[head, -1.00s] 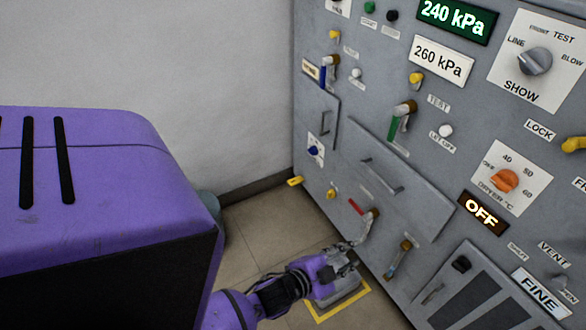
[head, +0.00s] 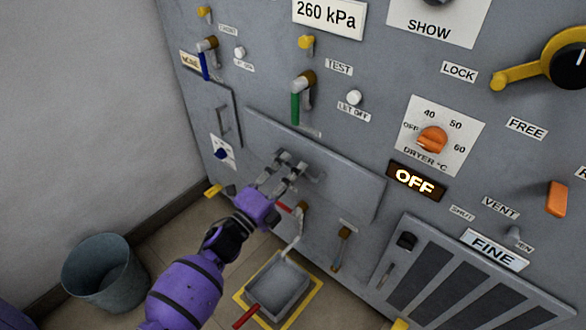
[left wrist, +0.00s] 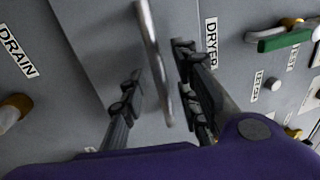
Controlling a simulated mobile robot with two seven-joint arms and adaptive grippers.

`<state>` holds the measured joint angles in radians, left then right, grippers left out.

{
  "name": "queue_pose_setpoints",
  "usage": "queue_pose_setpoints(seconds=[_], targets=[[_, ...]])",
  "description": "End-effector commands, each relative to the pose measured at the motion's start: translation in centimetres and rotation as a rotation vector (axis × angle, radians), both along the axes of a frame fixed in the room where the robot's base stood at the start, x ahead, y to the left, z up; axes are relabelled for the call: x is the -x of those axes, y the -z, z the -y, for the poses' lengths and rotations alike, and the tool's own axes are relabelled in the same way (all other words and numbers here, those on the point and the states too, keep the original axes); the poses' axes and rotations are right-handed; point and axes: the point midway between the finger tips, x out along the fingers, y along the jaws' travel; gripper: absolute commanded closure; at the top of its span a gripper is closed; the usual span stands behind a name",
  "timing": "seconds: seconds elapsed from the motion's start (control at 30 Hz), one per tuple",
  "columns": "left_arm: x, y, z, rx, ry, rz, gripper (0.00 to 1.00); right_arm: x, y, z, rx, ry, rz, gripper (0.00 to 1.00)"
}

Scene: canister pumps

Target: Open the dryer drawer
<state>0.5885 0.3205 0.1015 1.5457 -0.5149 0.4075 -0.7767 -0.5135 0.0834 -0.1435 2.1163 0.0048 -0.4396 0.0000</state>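The dryer drawer (head: 350,187) is a wide grey panel low on the machine front. It looks closed. Its metal bar handle (head: 315,178) is partly hidden behind my left gripper (head: 288,168) in the head view. In the left wrist view, the handle (left wrist: 154,55) runs between the two spread fingers of my left gripper (left wrist: 158,88). The fingers stand apart on either side of the bar, and a gap shows on the left. A DRYER label (left wrist: 211,42) is beside the right finger. My right gripper is not in view.
A red-handled lever (head: 300,220) sits just below the drawer. A grey tray (head: 277,287) lies on the floor in a yellow outline. A grey bin (head: 104,272) stands at the left. A green-handled valve (head: 297,100) is above the drawer.

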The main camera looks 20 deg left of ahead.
Motion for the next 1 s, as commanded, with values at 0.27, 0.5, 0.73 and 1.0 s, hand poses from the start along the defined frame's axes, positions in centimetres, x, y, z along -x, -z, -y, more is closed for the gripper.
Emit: queue_pose_setpoints(seconds=[0.27, 0.5, 0.73, 1.0], targets=[[-1.2, -0.2, 0.5, 0.001, 0.0, -0.001, 0.71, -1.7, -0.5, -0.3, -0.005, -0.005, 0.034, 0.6], [-1.2, -0.2, 0.5, 0.001, 0.0, -0.001, 0.81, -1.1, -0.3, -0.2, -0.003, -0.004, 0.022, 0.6], [-1.2, -0.2, 0.4, 0.001, -0.001, -0.001, 1.0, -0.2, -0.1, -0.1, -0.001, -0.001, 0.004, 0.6], [-1.2, -0.2, 0.4, 0.001, -0.001, -0.001, 1.0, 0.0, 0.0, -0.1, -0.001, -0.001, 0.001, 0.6]])
